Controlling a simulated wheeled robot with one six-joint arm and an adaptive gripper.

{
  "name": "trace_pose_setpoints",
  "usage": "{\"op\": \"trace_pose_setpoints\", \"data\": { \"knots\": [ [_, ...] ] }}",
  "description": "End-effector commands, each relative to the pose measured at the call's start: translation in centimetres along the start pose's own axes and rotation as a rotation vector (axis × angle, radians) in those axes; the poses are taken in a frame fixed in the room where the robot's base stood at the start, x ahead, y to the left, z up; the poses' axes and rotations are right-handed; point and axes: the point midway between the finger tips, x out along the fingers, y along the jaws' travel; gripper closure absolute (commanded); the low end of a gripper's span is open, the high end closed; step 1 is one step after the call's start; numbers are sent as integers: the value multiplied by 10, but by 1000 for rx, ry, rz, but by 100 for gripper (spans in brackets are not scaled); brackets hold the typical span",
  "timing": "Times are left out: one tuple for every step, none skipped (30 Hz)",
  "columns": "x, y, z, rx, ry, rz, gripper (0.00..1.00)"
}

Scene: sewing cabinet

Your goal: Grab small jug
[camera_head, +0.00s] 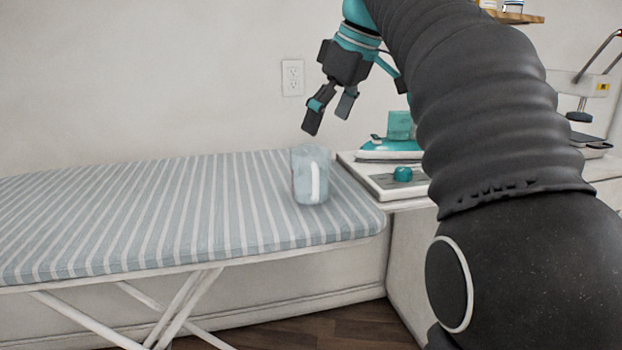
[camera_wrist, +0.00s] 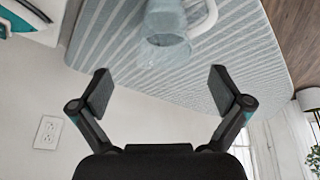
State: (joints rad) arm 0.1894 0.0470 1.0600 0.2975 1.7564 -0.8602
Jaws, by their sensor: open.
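The small jug (camera_head: 311,175) is pale blue-grey with a white handle facing the head camera. It stands upright near the right end of the striped ironing board (camera_head: 150,205). In the wrist view the jug (camera_wrist: 166,20) shows at the top edge, partly cut off, with its handle to the right. My gripper (camera_head: 329,118) is open and empty, above the board and a little above the jug, not touching it. In the wrist view the two fingers of my gripper (camera_wrist: 160,95) are spread wide, with the jug beyond them.
A black-based press stands at the far right. A wall outlet (camera_head: 292,77) is behind. The board's left side is clear.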

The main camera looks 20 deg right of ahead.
Motion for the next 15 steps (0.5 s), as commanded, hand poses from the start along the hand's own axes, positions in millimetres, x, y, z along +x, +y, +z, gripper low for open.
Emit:
{"op": "trace_pose_setpoints", "data": {
  "knots": [
    [9,-1,0,0,-2,-3,0],
    [14,-1,0,0,-2,-2,0],
    [20,-1,1,0,-3,-2,0],
    [25,-1,1,1,-2,-1,0],
    [30,0,1,1,-2,-1,0],
    [35,0,1,2,-2,0,0],
    [38,0,1,2,-1,1,0],
    [41,0,2,3,-2,1,0],
    [43,0,2,3,-2,1,0],
    [45,0,2,3,-1,2,0],
    [46,0,2,3,-1,2,0],
    [47,0,2,4,-1,3,0],
    [48,0,2,4,-1,3,0],
    [51,0,2,4,-1,2,0],
    [54,-1,2,4,-1,2,0]
  ]
}}
